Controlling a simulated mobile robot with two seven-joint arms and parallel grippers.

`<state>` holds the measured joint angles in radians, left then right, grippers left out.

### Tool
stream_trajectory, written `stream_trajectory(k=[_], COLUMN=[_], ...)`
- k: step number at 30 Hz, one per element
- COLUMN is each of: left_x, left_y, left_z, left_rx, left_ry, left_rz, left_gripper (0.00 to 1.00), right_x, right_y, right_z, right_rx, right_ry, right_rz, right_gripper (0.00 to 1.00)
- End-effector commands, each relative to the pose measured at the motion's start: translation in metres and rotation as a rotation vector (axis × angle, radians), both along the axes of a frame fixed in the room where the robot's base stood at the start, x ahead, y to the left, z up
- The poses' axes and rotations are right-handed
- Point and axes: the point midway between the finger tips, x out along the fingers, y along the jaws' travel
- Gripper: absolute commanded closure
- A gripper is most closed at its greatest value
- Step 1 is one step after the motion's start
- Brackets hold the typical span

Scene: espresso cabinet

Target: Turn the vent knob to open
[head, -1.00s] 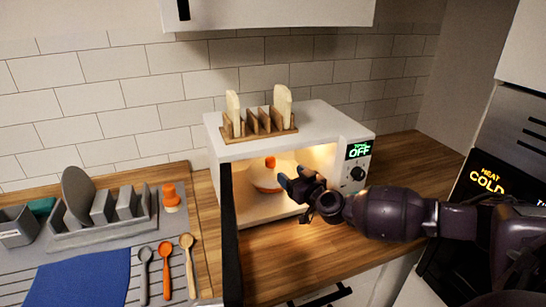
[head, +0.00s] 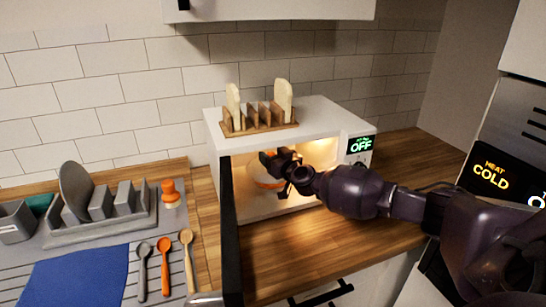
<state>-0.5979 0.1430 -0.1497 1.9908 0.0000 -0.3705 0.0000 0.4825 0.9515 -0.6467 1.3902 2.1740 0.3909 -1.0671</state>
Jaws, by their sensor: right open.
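My right gripper (head: 276,162) is open at the lit opening of a white microwave (head: 330,112), in front of an orange-and-white lidded dish (head: 268,181) inside. The fingers overlap the dish in the picture; I cannot tell whether they touch it. The green display (head: 361,145) above reads OFF. No knob marked as a vent shows, and I cannot tell whether the covered knob is it. My left gripper is not in view.
The microwave's dark door (head: 229,235) stands open toward me. A wooden rack (head: 262,122) with bread slices sits on top. At left are a grey dish rack (head: 105,226), several spoons and a blue cloth (head: 82,275). An oven panel (head: 491,177) at right reads HEAT COLD.

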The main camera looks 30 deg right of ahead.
Motion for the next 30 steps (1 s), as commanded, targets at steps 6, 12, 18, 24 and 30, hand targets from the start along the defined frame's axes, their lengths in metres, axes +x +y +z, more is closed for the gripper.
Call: stream_trajectory(k=[6, 12, 18, 24, 30], left_x=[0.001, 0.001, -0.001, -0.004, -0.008], left_y=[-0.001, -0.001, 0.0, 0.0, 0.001], left_z=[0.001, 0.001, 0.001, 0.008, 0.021], left_rx=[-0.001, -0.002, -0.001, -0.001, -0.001], left_ry=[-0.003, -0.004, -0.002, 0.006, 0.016], left_rz=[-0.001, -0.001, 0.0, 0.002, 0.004], left_gripper=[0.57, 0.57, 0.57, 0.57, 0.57], right_x=[0.0, 0.0, 0.0, 0.0, 0.0], right_y=[0.0, 0.0, 0.0, 0.001, 0.003], right_z=[0.0, 0.0, 0.001, 0.002, 0.003], right_rx=[0.0, 0.0, 0.0, 0.002, 0.003], right_ry=[0.0, 0.0, 0.0, 0.001, 0.002], right_rz=[0.0, 0.0, -0.002, -0.034, -0.118], right_gripper=[0.45, 0.76, 0.87, 0.87, 0.87])
